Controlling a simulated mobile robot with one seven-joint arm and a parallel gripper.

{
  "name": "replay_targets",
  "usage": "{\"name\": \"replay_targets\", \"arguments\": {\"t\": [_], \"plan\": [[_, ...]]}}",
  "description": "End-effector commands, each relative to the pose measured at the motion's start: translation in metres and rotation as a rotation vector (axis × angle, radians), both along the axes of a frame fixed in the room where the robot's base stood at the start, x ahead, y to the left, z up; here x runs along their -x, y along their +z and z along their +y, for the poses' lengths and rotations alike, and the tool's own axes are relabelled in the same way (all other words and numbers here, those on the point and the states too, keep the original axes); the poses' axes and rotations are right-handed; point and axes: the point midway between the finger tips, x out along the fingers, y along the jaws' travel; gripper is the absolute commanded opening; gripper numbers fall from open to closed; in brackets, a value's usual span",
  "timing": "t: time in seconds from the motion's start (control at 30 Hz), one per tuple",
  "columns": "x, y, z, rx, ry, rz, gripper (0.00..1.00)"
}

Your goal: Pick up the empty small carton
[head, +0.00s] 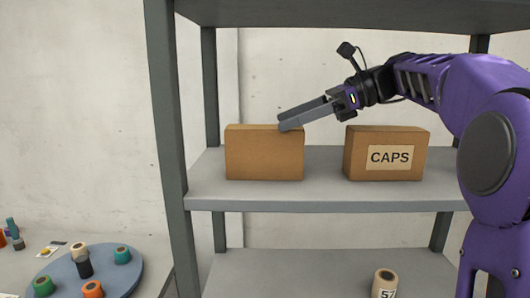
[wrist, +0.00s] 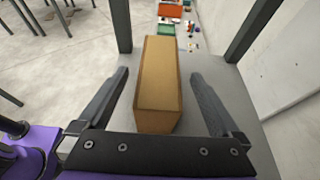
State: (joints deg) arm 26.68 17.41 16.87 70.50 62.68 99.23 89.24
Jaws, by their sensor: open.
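A plain brown carton (head: 264,156) without a label stands on the left part of the middle shelf. Its top looks closed in both views, and I cannot tell whether it is empty. A second brown carton (head: 360,152) with a "CAPS" label stands to its right. My gripper (head: 284,121) is at the top right of the plain carton in the head view. In the wrist view, my gripper (wrist: 158,84) is open, with one finger on each side of the plain carton (wrist: 160,80). Gaps show between both fingers and the carton.
The grey shelf (head: 240,196) has dark uprights (head: 167,130) and another board above. A tan roll (head: 384,283) stands on the lower shelf. At lower left, a round blue tray (head: 124,278) holds several coloured spools. The shelf between the cartons is clear.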

Motion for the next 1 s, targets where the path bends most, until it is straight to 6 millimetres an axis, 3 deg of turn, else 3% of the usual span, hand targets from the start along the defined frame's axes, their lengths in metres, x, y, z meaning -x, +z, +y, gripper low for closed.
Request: {"name": "replay_targets", "arguments": {"t": [0.2,0.47,1.0], "plan": [[0.000,-0.012,0.025,0.000,0.001,-0.001,1.00],[-0.001,-0.012,0.028,0.000,0.000,-0.001,1.00],[-0.001,-0.012,0.027,0.000,0.000,-0.001,0.03]]}}
